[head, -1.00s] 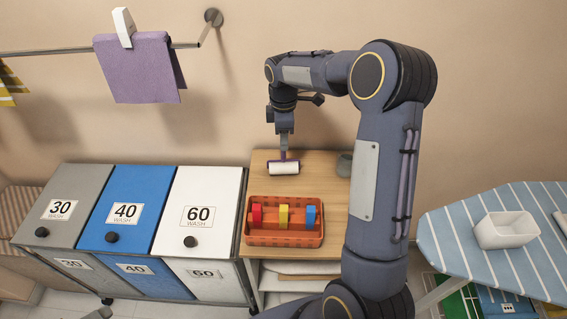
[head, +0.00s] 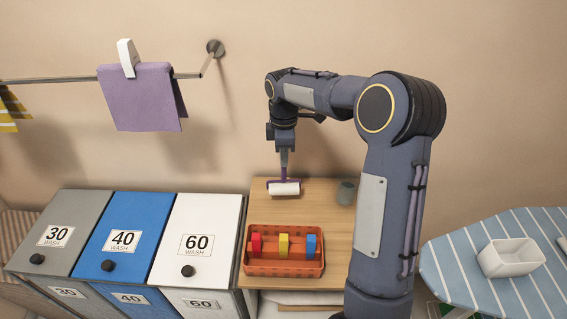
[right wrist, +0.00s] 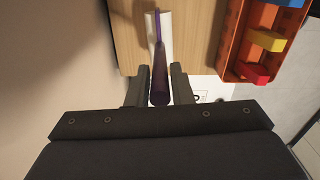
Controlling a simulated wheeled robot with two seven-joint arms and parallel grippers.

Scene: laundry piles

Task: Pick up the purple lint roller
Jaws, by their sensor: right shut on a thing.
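The lint roller has a white roll (head: 284,188) and a thin purple handle (right wrist: 158,62). In the head view it is at the back of the wooden tabletop (head: 335,225), handle pointing up and roll lying level. My right gripper (head: 284,168) points down from above, shut on the purple handle. In the right wrist view my right gripper's fingers (right wrist: 159,88) stand on both sides of the handle. Whether the roll touches the wood or hangs just above it is hard to tell. My left gripper is not in view.
An orange basket (head: 283,270) with red, yellow and blue pieces sits in front of the roller. A grey cup (head: 346,192) stands to its right. Lidded wash bins (head: 125,240) are at left. A striped ironing board (head: 455,270) with a white tray (head: 511,257) is at right.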

